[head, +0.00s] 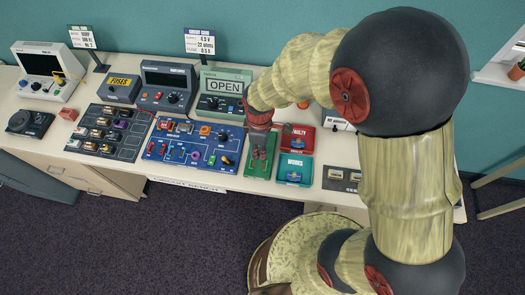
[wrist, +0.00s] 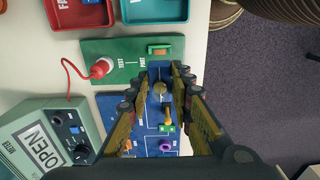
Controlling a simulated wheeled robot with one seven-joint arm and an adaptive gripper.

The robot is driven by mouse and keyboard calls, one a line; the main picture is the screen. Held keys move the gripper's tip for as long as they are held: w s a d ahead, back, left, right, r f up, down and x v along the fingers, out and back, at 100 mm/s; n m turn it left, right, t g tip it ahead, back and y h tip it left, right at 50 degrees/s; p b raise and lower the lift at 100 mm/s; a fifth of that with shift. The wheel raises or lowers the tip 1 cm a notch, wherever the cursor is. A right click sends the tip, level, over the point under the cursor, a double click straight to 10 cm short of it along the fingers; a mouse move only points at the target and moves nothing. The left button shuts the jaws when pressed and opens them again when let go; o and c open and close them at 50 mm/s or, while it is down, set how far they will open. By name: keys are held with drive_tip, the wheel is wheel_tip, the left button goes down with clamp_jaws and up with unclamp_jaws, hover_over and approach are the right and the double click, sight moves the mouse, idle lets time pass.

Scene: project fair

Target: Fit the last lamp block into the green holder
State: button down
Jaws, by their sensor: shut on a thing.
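In the head view the green board (head: 258,173) is partly covered by my arm. My gripper (wrist: 160,78) is over the board's edge beside the blue board, its fingers apart around a small blue piece with a rounded top, which I take as the lamp block (wrist: 160,72). Its underside is hidden, so I cannot tell whether it touches the board. In the head view my gripper (head: 259,152) points down.
A blue board (head: 190,145) with switches and knobs adjoins the green one. A meter reading OPEN (head: 224,86) stands behind. Red FAULTY (head: 300,133) and teal WORKS (head: 294,181) trays lie to the right. A dark rack (head: 110,130) holds several blocks at left.

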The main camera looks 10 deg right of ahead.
drive_tip(key=shift+a+f, duration=0.2)
drive_tip(key=shift+f, duration=0.15)
drive_tip(key=shift+d+f+b, duration=0.1)
drive_tip(key=shift+f+b, duration=0.4)
drive_tip(key=shift+b, duration=0.15)
drive_tip(key=b, duration=0.4)
hover_over(260, 166)
drive_tip(key=shift+w+f, duration=0.15)
drive_tip(key=shift+f, duration=2.8)
drive_tip(key=shift+f, duration=0.6)
drive_tip(key=c, duration=1.5)
unclamp_jaws()
drive_tip(key=shift+o, duration=0.6)
drive_tip(key=o, duration=0.4)
drive_tip(key=shift+r+p, duration=2.9)
drive_tip(key=shift+r, duration=1.1)
